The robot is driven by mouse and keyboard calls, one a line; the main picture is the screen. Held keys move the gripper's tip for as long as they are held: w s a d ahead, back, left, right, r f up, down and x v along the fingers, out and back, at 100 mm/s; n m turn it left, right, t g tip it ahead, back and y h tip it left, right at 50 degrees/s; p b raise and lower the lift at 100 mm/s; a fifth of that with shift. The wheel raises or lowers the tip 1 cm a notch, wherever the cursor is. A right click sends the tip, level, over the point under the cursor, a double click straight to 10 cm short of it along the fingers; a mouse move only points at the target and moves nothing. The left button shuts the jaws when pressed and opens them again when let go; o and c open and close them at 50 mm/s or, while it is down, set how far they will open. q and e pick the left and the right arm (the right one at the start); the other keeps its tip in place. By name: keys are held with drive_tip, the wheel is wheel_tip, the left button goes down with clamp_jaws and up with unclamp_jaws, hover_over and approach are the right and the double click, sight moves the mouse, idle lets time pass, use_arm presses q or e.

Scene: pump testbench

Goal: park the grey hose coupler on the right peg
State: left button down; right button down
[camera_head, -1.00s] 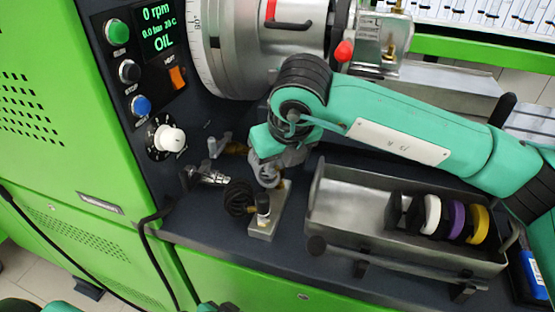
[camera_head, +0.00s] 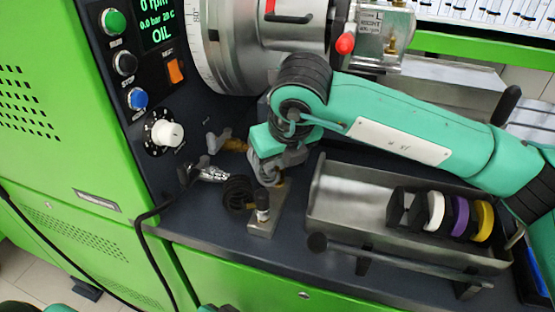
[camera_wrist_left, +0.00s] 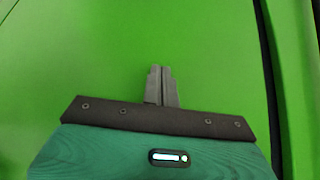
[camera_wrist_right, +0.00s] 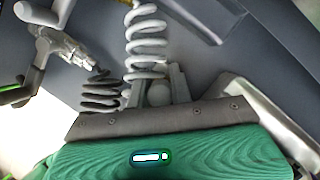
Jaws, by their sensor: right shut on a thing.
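My right gripper (camera_head: 268,172) points down over a small metal stand (camera_head: 263,224) on the dark bench. In the right wrist view its fingers (camera_wrist_right: 160,88) are shut on a round grey piece, which I take as the grey hose coupler (camera_wrist_right: 158,94); a pale grey coiled hose (camera_wrist_right: 146,42) runs up from beside it. A black coiled hose (camera_head: 238,194) is beside the stand; it also shows in the right wrist view (camera_wrist_right: 101,92). A black-and-brass post (camera_head: 262,203) rises from the stand. The gripper hides the right peg. My left gripper (camera_wrist_left: 161,84) is shut and empty before a green panel.
A silver fitting (camera_head: 210,174) and a brass-ended valve (camera_head: 230,145) stick out to the left. A metal tray (camera_head: 345,205) with several coloured rings lies to the right, a rail along its front. The control panel's white knob (camera_head: 166,133) is at the left.

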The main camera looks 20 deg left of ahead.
drive_tip(key=shift+f, duration=0.15)
idle(0.5)
drive_tip(key=shift+f+b, duration=0.2)
drive_tip(key=shift+b, duration=0.25)
drive_tip(key=shift+f+b, duration=0.25)
drive_tip(key=shift+b, duration=0.05)
drive_tip(key=c, duration=0.8)
unclamp_jaws()
drive_tip(key=shift+s+f, duration=0.1)
drive_tip(key=shift+o, duration=0.2)
drive_tip(key=shift+r+p, duration=1.3)
drive_tip(key=shift+r, duration=2.65)
